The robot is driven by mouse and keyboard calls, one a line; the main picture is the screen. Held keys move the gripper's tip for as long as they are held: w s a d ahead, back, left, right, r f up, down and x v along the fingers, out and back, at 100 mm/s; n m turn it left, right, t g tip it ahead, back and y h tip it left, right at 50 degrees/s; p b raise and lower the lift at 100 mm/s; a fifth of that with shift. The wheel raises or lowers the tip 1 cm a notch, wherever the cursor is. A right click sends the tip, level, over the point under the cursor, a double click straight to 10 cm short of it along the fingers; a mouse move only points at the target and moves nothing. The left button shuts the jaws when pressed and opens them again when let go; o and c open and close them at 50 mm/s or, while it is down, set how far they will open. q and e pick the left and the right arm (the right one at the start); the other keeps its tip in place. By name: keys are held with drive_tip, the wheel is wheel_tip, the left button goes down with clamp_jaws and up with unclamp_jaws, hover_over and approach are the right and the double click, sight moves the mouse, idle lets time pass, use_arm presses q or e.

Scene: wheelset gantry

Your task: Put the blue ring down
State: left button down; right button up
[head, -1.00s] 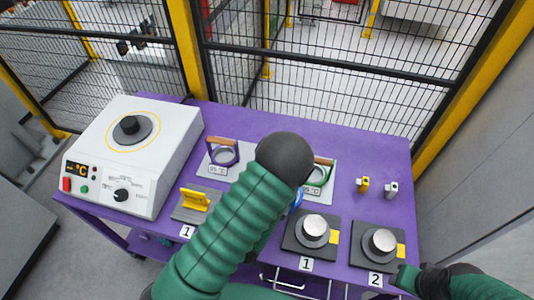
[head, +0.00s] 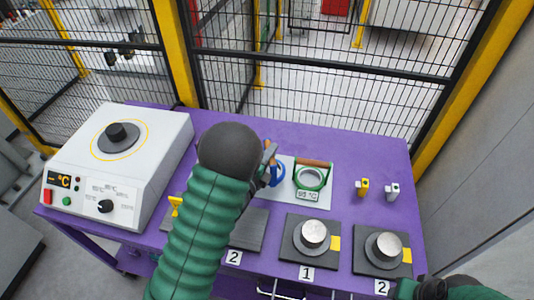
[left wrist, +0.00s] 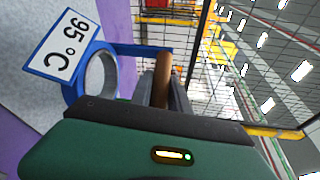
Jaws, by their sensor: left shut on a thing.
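My left gripper (head: 268,158) is shut on the brown wooden handle (left wrist: 162,80) of the blue ring. In the head view the blue ring (head: 278,175) shows just right of my left arm, partly hidden by the gripper, over or on a pale plate (head: 287,162). In the left wrist view the blue ring (left wrist: 103,75) carries a "95 °C" tag and is close to a pale surface. I cannot tell whether it touches. Part of my right arm is at the bottom right; its fingertips do not show.
A green ring (head: 310,178) with a brown handle stands close to the right. Two dark bases with metal weights (head: 314,234) sit at the front of the purple table (head: 350,150). A white heater (head: 115,165) stands left. A mesh fence runs behind.

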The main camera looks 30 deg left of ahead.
use_arm(q)
drive_tip(key=shift+w+a, duration=1.1)
drive_tip(key=shift+a, duration=0.05)
drive_tip(key=shift+w+a+f, duration=0.1)
drive_tip(key=shift+f, duration=0.9)
drive_tip(key=shift+w+a+f, duration=0.1)
drive_tip(key=shift+f, duration=0.9)
drive_tip(key=c, duration=1.3)
unclamp_jaws()
drive_tip(key=shift+o, duration=0.2)
drive_tip(key=s+r, duration=0.1)
drive_tip(key=s, duration=1.1)
drive_tip(key=shift+r+b, duration=0.3)
drive_tip(key=shift+r, duration=0.05)
